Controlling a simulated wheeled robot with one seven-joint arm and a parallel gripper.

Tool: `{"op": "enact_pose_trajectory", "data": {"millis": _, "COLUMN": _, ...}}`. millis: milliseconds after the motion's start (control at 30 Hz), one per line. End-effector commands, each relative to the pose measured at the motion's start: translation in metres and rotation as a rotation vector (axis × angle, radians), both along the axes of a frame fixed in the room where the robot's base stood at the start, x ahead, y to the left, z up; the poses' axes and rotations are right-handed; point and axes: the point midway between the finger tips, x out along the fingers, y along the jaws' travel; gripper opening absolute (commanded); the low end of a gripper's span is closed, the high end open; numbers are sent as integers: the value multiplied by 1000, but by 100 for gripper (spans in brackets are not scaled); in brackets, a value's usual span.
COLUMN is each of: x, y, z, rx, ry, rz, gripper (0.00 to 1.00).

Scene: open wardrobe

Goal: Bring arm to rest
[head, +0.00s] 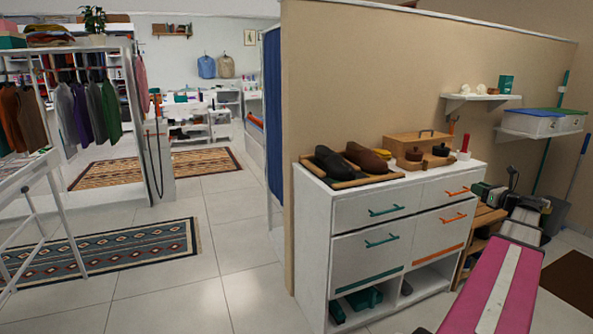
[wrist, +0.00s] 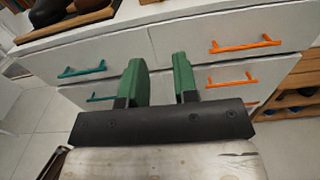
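My gripper (wrist: 159,82) shows in the wrist view with two green fingers standing apart and nothing between them. It is open and empty, in front of a white drawer cabinet. The white cabinet (head: 345,250) has closed drawers with teal handles (head: 386,210) and orange handles (head: 457,191). The fingers appear apart from the cabinet front, though the exact distance is hard to tell.
On the cabinet top are dark shoes (head: 335,163) on a wooden tray, a wooden box (head: 418,143) and a small red and white item (head: 464,146). A wooden shoe rack (head: 484,219) stands to the right. The tiled floor (head: 170,297) left of the cabinet is open.

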Motion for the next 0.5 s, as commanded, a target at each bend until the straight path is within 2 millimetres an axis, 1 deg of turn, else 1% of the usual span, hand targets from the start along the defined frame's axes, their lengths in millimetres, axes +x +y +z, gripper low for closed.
{"op": "enact_pose_trajectory", "data": {"millis": 33, "x": 0, "y": 1, "z": 0, "rx": -1, "ry": 1, "rz": 1, "gripper": 28}}
{"op": "enact_pose_trajectory", "data": {"millis": 267, "x": 9, "y": 31, "z": -20, "rx": -93, "ry": 29, "rz": 41, "gripper": 28}}
{"op": "enact_pose_trajectory", "data": {"millis": 367, "x": 12, "y": 46, "z": -30, "rx": -143, "ry": 42, "rz": 64, "gripper": 28}}
{"op": "enact_pose_trajectory", "data": {"millis": 500, "x": 18, "y": 75, "z": -48, "rx": -233, "ry": 64, "rz": 108, "gripper": 28}}
